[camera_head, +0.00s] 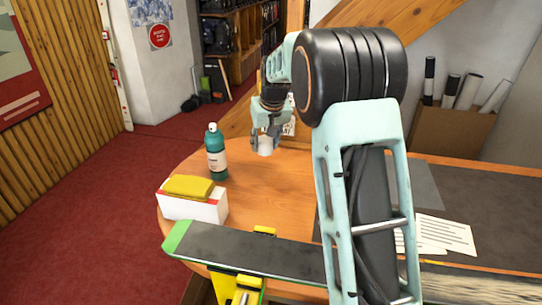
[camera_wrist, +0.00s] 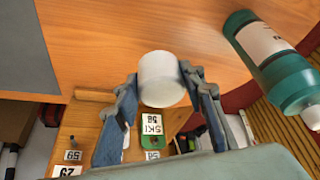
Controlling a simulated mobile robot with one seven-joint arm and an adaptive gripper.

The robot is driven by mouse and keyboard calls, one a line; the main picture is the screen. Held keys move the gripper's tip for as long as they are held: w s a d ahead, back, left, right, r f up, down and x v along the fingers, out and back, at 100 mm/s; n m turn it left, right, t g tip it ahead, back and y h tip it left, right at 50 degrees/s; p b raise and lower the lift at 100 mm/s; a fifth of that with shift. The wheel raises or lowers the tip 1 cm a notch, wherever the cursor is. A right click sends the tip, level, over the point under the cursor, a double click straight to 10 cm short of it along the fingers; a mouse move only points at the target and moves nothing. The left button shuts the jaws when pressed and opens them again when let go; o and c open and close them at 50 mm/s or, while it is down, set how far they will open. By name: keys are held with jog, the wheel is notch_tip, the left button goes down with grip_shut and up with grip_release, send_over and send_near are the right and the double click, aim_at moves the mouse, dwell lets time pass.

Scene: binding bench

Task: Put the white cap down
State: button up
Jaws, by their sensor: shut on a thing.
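The white cap (camera_wrist: 161,76) is a short, plain cylinder held between the two fingers of my gripper (camera_wrist: 163,88) in the wrist view. In the head view my gripper (camera_head: 266,135) points down with the white cap (camera_head: 265,147) at its fingertips, near the far edge of the wooden table (camera_head: 265,190). I cannot tell whether the cap touches the table or hangs just above it. The fingers hide parts of its sides.
A green bottle (camera_head: 216,155) with a white top stands left of my gripper; it also shows in the wrist view (camera_wrist: 275,62). A white box (camera_head: 194,206) with a yellow sponge-like block (camera_head: 188,187) and a clamped ski (camera_head: 250,250) lie nearer. Bare table lies between.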

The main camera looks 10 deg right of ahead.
send_over(270, 164)
jog(key=s, duration=0.2)
notch_tip(270, 164, down, 5)
jog(key=shift+w+f+p, duration=0.15)
jog(key=shift+f+p, duration=0.05)
jog(key=shift+p, duration=0.15)
jog(key=shift+f, duration=1.5)
jog(key=shift+f, duration=0.1)
jog(key=shift+f, duration=0.15)
jog(key=o, duration=0.7)
jog(key=shift+o, duration=0.2)
jog(key=shift+r, duration=0.25)
